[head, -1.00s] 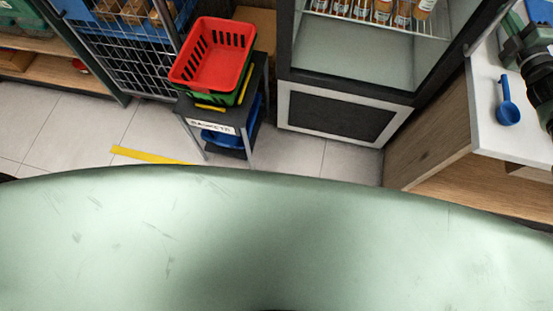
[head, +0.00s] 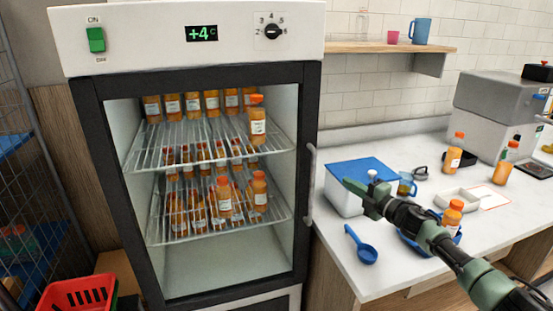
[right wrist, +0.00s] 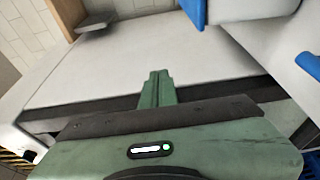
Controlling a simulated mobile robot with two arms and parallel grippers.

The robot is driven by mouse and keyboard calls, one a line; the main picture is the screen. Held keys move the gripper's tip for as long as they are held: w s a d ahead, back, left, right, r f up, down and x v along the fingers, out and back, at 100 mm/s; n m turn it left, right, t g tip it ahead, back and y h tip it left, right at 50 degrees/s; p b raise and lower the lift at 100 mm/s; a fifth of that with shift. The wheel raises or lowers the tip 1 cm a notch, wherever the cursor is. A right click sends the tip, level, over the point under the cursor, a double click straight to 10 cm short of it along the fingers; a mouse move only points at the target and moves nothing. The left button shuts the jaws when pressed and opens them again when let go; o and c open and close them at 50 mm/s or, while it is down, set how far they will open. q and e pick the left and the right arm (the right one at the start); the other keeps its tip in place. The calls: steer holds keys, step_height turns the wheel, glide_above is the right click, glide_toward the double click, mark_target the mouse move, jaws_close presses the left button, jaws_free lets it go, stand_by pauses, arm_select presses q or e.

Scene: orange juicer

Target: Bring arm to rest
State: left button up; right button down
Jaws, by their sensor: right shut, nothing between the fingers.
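My right arm comes in from the lower right of the head view and reaches over the white counter (head: 385,277). My right gripper (head: 353,188) is shut and empty, just in front of the white box with a blue lid (head: 345,200). In the right wrist view the two green fingers (right wrist: 157,82) are pressed together with nothing between them. My left gripper is in neither view.
A glass-front fridge (head: 190,45) holds several orange juice bottles. A blue scoop (head: 362,250) lies near the counter's front edge. Several bottles, a white tray (head: 455,200) and a grey machine (head: 495,110) stand to the right. A red basket (head: 80,295) is lower left.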

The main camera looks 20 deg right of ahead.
steer(key=s+a+f+m+g+h, duration=0.2)
steer(key=s+a+f+m, duration=0.25)
steer(key=a+f, duration=0.4)
steer(key=s+a+f+m+g+h, duration=0.15)
steer(key=s+a+f+m, duration=0.3)
steer(key=a+f, duration=0.45)
steer(key=s+a+f+m+g, duration=0.1)
steer(key=s+a+m+g, duration=0.25)
steer(key=s, duration=0.75)
steer(key=s+a+f+m+g, duration=0.1)
steer(key=s+a+m+g, duration=0.3)
steer(key=s, duration=0.7)
steer(key=s+a+f+m+g, duration=0.25)
steer(key=s+a, duration=0.35)
steer(key=s, duration=0.5)
step_height(320, 180, down, 25)
steer(key=s+g, duration=0.2)
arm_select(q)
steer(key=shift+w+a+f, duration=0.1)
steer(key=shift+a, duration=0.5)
arm_select(e)
steer(key=s+d+f+n+g, duration=0.1)
steer(key=s+d+f, duration=0.2)
steer(key=s+f, duration=1.3)
steer(key=shift+s+f, duration=0.25)
